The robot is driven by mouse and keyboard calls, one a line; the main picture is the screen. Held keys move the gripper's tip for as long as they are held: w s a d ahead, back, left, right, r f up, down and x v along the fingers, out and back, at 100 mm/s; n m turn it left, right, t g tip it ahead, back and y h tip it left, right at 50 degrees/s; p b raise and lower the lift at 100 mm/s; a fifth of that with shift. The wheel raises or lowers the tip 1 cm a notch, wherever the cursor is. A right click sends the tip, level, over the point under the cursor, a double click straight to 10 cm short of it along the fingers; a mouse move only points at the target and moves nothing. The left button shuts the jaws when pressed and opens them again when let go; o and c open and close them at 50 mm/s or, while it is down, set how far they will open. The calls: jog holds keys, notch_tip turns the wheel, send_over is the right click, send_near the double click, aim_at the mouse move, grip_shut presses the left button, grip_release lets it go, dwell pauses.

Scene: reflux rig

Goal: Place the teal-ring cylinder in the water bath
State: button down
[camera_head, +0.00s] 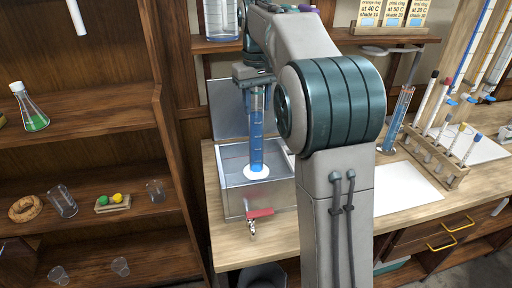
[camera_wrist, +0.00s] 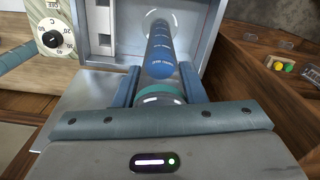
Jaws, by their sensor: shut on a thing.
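The teal-ring cylinder (camera_head: 257,135) is a tall clear graduated cylinder with blue liquid and a white base. It stands about upright. In the wrist view its teal ring (camera_wrist: 160,93) shows between the fingers. My gripper (camera_head: 252,80) is shut on the cylinder near its top; the fingers also show in the wrist view (camera_wrist: 158,90). The water bath (camera_head: 238,200) is a metal box with an open top. The cylinder's base is within the bath's opening in the head view. I cannot tell whether it touches the bath floor.
A red-handled tap (camera_head: 260,213) sticks out at the bath's front. Another blue-filled cylinder (camera_head: 400,118) and a tube rack (camera_head: 434,160) stand at the right. A white sheet (camera_head: 405,190) lies on the bench. Shelves with a green flask (camera_head: 35,121) are at the left.

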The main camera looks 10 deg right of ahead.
aim_at(256, 126)
jog(key=shift+f, duration=3.65)
jog(key=c, duration=0.9)
grip_release()
notch_tip(256, 126, up, 12)
jog(key=shift+p, duration=0.45)
jog(key=s+f+m+t, duration=0.1)
jog(key=s+f, duration=0.7)
jog(key=s, duration=0.6)
jog(key=s+f+m+t, duration=0.1)
jog(key=s+f+t, duration=0.1)
jog(key=s+f, duration=0.6)
jog(key=s, duration=0.6)
jog(key=shift+s+m, duration=0.15)
jog(key=shift+m, duration=0.15)
jog(key=shift+f, duration=0.1)
